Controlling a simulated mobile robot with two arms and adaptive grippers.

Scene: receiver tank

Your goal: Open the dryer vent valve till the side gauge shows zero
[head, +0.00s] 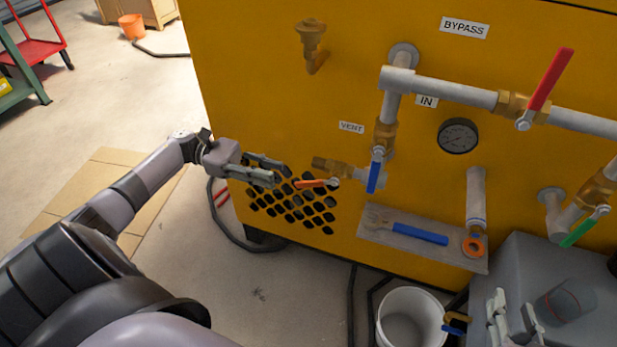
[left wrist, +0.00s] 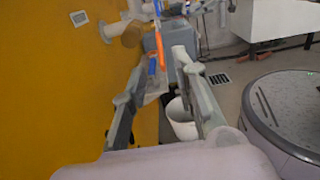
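The vent valve (head: 335,168) is a brass fitting low on the yellow panel, near the VENT label (head: 351,127). Its orange lever (head: 312,184) points left, roughly level; it also shows ahead of the fingers in the left wrist view (left wrist: 158,45). My left gripper (head: 280,172) is just left of the lever's tip, fingers spread and empty, seemingly not touching it. The left wrist view shows the gap between its fingers (left wrist: 160,75). The round dark gauge (head: 458,135) is right of the valve; its reading is too small to tell. My right gripper (head: 514,318) is open and empty at lower right.
A blue lever (head: 376,172) hangs close right of the vent valve. A red lever (head: 550,80) and green lever (head: 585,227) are farther right. A ledge (head: 375,233) holds a blue-handled wrench (head: 420,234). A white bucket (head: 385,325) stands below.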

